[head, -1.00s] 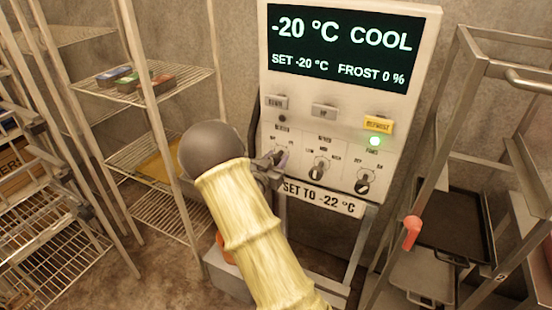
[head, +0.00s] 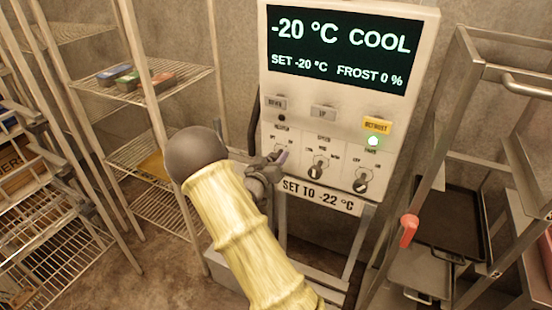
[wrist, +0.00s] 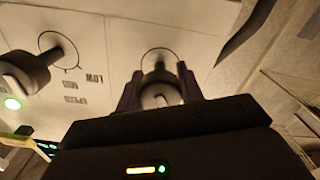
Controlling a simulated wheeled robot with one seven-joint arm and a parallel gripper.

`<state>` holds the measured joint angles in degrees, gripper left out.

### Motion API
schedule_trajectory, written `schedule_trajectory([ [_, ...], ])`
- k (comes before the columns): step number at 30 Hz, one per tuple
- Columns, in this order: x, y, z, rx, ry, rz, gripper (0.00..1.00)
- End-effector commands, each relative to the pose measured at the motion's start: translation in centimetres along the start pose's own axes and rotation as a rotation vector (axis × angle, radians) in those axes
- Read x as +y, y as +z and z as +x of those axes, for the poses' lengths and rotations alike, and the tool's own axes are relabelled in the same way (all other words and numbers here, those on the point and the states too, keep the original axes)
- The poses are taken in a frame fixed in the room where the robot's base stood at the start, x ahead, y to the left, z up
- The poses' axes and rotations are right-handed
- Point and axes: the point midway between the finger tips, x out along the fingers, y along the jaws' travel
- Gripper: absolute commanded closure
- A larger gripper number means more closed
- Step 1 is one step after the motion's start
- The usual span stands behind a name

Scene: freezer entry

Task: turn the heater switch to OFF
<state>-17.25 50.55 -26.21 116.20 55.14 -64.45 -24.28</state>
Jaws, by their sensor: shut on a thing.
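The heater switch is the left of three knobs on the white control panel; in the wrist view this grey knob (wrist: 157,96) sits between my fingers. My gripper (wrist: 161,82) is shut on it, a finger on each side. The middle speed knob (head: 317,169) and the right knob (head: 362,181) are clear of my gripper.
The display (head: 343,45) reads -20 °C COOL, SET -20 °C, FROST 0 %. Below it are DOWN (head: 275,102), UP (head: 323,113) and yellow DEFROST (head: 376,125) buttons. A green lamp (head: 373,141) is lit. Wire shelves (head: 150,88) stand left, a tray rack (head: 450,215) right.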

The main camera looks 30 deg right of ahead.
Motion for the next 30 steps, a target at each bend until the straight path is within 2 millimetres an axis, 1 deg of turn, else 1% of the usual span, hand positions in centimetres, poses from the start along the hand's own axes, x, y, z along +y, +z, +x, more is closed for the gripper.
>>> schedule_trajectory([
  [4, -0.1, 0.0, 0.0, 0.0, -0.002, -0.002, 0.85],
  [5, -0.1, 0.0, 0.0, 0.0, -0.002, -0.002, 0.59],
  [6, -0.1, 0.0, 0.0, 0.0, -0.002, -0.002, 0.51],
  [8, -0.1, 0.0, 0.0, 0.0, -0.002, -0.002, 0.41],
  [16, 0.0, 0.0, 0.0, 0.0, -0.001, 0.0, 0.41],
  [20, -0.1, 0.0, -0.6, 0.001, -0.002, 0.0, 0.41],
  [23, -0.2, 0.1, -1.7, 0.001, -0.004, 0.001, 0.41],
  [25, -0.2, 0.1, -2.8, 0.0, -0.004, 0.001, 0.41],
  [30, -0.2, 0.2, -6.2, 0.0, -0.005, 0.0, 0.41],
])
